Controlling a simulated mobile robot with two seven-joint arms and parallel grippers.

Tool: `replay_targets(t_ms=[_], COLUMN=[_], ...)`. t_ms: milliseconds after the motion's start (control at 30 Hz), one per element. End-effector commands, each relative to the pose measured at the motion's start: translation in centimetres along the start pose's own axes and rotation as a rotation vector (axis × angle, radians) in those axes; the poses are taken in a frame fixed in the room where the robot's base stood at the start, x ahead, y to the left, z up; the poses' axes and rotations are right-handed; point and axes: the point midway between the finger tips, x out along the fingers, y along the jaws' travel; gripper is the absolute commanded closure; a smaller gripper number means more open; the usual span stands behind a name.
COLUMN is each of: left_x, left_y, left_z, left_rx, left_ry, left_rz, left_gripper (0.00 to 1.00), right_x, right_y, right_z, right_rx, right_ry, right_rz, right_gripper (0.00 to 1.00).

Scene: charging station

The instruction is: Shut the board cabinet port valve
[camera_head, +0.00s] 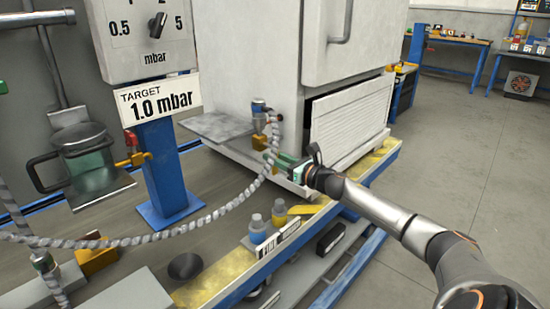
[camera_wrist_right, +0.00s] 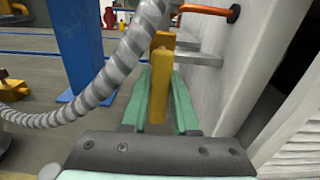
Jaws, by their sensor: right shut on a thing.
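The white board cabinet (camera_head: 262,60) stands on the bench. A small valve fitting with a yellow-orange body (camera_head: 259,142) sits low at its front left side, where a grey ribbed hose rises to it. My right gripper (camera_head: 274,158) reaches in from the right, at this fitting. In the right wrist view, its green fingers (camera_wrist_right: 161,100) are shut on a yellow bar (camera_wrist_right: 161,85), which looks like the valve's handle. The hose (camera_wrist_right: 120,70) passes close to the left finger and hides part of the fitting. My left gripper is not in view.
A dial box (camera_head: 145,38) and a sign (camera_head: 158,98) reading "TARGET 1.0 mbar" stand on a blue post (camera_head: 165,170). The hose (camera_head: 205,219) droops across the bench. Small bottles (camera_head: 258,228) stand near the front edge. Open floor (camera_head: 470,170) lies right.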

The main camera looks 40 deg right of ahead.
Motion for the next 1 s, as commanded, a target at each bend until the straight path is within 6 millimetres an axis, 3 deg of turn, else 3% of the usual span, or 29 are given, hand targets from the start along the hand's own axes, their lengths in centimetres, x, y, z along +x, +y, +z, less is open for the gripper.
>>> replay_targets(t_ms=[367,1000], left_x=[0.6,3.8], left_y=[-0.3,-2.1], left_z=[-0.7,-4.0], left_rx=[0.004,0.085], left_ry=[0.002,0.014], left_rz=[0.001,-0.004], left_gripper=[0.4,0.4], right_x=[0.0,0.0], right_y=[0.3,1.7], right_z=[0.1,0.9], right_rx=[0.095,0.664], right_ry=[0.002,0.001], right_rz=[0.001,0.0], right_gripper=[1.0,1.0])
